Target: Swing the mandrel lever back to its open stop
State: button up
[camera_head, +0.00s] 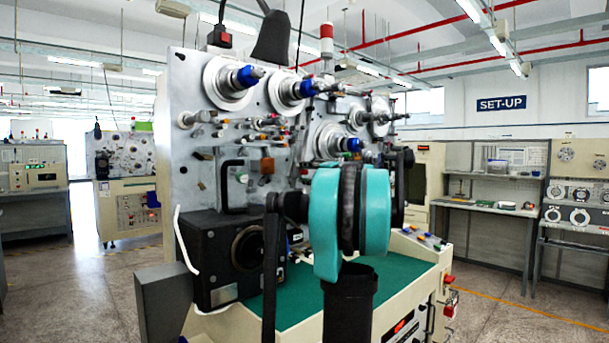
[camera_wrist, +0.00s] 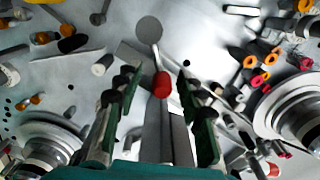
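The lever with a red knob (camera_wrist: 161,85) shows in the middle of the wrist view. Its thin metal stem runs up from the knob toward a grey round disc (camera_wrist: 149,30) on the panel. My gripper (camera_wrist: 157,78) is open, one dark finger on each side of the knob in the picture. I see a gap on both sides, with no contact visible. How far the fingertips are from the knob in depth, I cannot tell. In the head view, my teal arm link hides the gripper, and I cannot single out the lever there.
The grey machine panel (camera_head: 185,160) carries spindles with blue collars (camera_head: 248,76) and many small pegs. In the wrist view, large round hubs stand at lower left (camera_wrist: 45,145) and right (camera_wrist: 295,110). A green work surface (camera_head: 300,303) lies below the panel.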

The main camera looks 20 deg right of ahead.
jog(key=shift+s, duration=0.1)
jog(key=v, duration=1.1)
jog(key=shift+s+d, duration=0.15)
jog(key=shift+s, duration=0.25)
